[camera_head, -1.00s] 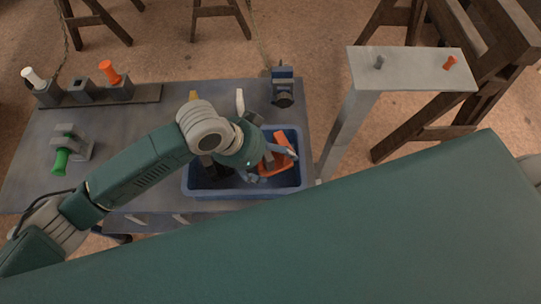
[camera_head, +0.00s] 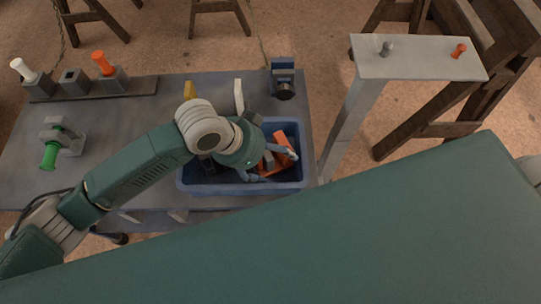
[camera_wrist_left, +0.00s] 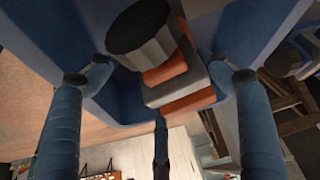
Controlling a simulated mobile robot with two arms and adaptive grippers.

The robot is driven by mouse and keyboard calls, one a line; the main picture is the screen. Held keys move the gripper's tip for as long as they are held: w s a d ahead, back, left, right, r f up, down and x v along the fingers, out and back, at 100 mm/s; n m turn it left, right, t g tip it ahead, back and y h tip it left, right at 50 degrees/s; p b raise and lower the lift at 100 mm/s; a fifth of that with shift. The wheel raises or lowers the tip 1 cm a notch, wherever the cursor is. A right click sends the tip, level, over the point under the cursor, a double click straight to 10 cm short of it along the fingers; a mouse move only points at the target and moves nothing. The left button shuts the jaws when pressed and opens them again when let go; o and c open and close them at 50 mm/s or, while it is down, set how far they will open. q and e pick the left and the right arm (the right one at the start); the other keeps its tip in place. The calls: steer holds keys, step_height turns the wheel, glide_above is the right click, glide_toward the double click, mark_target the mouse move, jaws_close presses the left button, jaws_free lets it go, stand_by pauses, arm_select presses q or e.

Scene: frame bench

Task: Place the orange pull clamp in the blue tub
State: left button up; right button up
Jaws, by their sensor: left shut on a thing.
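The blue tub (camera_head: 240,188) stands at the right front of the grey bench. My left gripper (camera_head: 270,166) is down at the tub's right part and is shut on the orange pull clamp (camera_head: 284,141), which shows inside the tub's outline. In the left wrist view the clamp (camera_wrist_left: 178,84) has orange and grey parts and a dark round end, and lies between the fingertips (camera_wrist_left: 158,68). Blue tub walls (camera_wrist_left: 40,40) show around it. Whether the clamp touches the tub floor is hidden. My right gripper is not in view.
A rack (camera_head: 140,85) with a white-handled and an orange-handled piece is at the back left. A green-handled clamp (camera_head: 50,155) stands at the left. A dark-and-blue device (camera_head: 284,78) stands behind the tub. A narrow pale stand (camera_head: 425,60) is at the right.

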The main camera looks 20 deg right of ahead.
arm_select(q)
steer(key=shift+f, duration=0.4)
steer(key=o, duration=1.9)
steer(key=shift+o, duration=0.5)
steer(key=shift+f, duration=0.1)
steer(key=shift+a+f, duration=0.1)
steer(key=shift+f, duration=0.05)
steer(key=v, duration=1.2)
steer(key=shift+r, duration=0.25)
